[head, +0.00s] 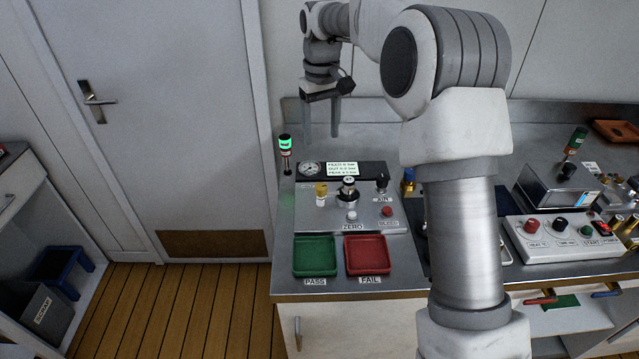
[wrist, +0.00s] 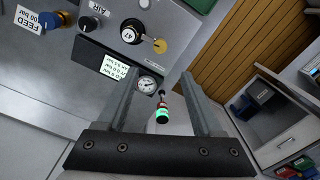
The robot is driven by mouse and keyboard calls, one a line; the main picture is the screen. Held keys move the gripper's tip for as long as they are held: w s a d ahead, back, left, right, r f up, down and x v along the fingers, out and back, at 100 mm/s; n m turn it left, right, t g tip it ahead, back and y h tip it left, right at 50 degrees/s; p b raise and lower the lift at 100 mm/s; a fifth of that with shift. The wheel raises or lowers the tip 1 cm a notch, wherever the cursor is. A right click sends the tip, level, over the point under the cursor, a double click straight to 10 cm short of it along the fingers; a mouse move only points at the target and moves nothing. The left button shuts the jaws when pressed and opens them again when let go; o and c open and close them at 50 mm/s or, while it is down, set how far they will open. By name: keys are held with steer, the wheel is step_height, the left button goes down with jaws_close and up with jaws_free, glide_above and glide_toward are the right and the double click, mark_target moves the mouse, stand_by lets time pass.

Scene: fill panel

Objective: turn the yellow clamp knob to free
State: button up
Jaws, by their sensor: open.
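The yellow clamp knob (head: 320,188) stands on the left part of the grey test panel (head: 377,218), with a pale part under its yellow top. In the wrist view the yellow knob (wrist: 159,46) shows beyond the fingertips, beside a round black-and-silver fitting (wrist: 131,32). Its exact turn position is too small to read. My gripper (head: 321,133) hangs fingers down above the back of the panel, apart from the knob. In the wrist view my gripper (wrist: 161,73) is open, with nothing between its fingers.
A stack light (head: 286,150) glowing green stands at the panel's back left, next to a gauge (head: 310,168) and a display (head: 342,169). The AIR knob (head: 382,183) is right of the fitting. A green tray (head: 315,257) and a red tray (head: 367,255) lie in front.

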mark_target(321, 187)
step_height(321, 187, down, 16)
steer(key=shift+r, duration=0.1)
stand_by(0.4)
jaws_close()
